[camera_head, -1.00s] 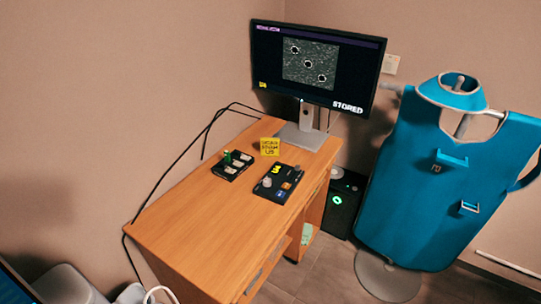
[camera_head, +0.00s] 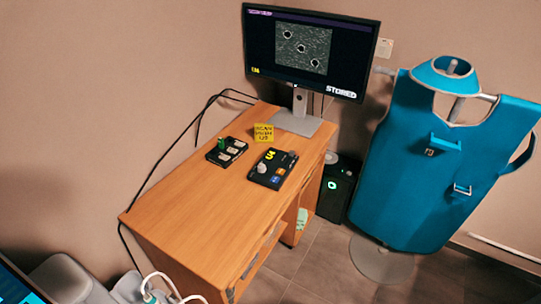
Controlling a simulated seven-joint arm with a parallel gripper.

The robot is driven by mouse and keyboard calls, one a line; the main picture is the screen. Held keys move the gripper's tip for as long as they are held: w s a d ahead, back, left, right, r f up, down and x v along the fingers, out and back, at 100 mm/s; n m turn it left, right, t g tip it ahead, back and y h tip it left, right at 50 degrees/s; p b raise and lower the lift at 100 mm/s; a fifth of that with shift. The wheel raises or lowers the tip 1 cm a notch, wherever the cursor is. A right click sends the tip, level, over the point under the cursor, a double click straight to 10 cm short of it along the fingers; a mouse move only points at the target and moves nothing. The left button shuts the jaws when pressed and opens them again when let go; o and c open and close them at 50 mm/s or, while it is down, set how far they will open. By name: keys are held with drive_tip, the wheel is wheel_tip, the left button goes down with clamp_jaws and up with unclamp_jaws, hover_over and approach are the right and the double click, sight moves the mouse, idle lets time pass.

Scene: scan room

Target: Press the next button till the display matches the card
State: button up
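The display is a black monitor (camera_head: 361,60) on a grey stand at the back of the desk. It shows a grey speckled picture with three dark round spots, the word STORED at lower right and a small yellow mark at lower left. A yellow card (camera_head: 264,133) with dark lettering stands in front of the monitor; its text is too small to read surely. A black control box (camera_head: 272,168) lies on the desk with a grey knob, a yellow mark and small coloured buttons. I cannot tell which is the next button. My gripper is not in view.
A black tray (camera_head: 226,152) with pale pieces and a green item lies left of the control box. The front of the wooden desk (camera_head: 200,215) is clear. A blue apron (camera_head: 430,170) hangs on a stand at right. A black computer case (camera_head: 336,190) stands beside the desk.

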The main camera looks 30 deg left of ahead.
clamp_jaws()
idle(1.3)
